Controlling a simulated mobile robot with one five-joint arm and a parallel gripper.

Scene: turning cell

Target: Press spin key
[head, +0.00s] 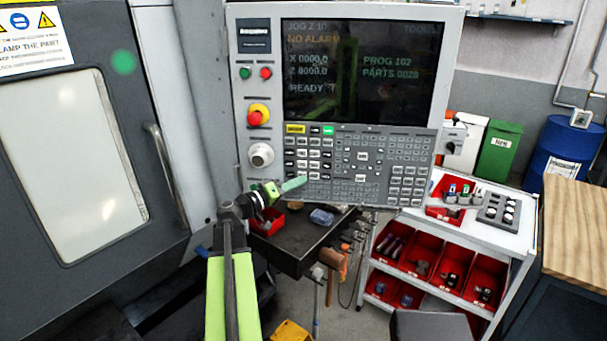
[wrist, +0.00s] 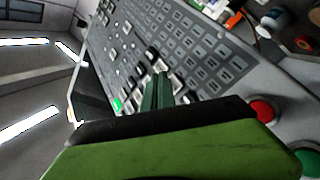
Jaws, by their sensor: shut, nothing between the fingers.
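The control panel's keypad (head: 350,165) has rows of grey, white and dark keys, with a yellow key and a green key along its top. Which one is the spin key I cannot read. My gripper (head: 302,182) is at the lower left of the keypad, its green fingers pointing right and covering some keys. In the wrist view the shut, empty fingers (wrist: 157,88) lie over a group of raised keys, with a lit green key (wrist: 117,104) to their left. Whether the tips touch a key I cannot tell.
The panel screen (head: 362,75) reads READY and NO ALARM. A red emergency button (head: 257,117) and a round knob (head: 261,155) sit left of the keypad. A dark tray (head: 305,240) lies below the panel. A white cart (head: 490,228) with red bins stands at right.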

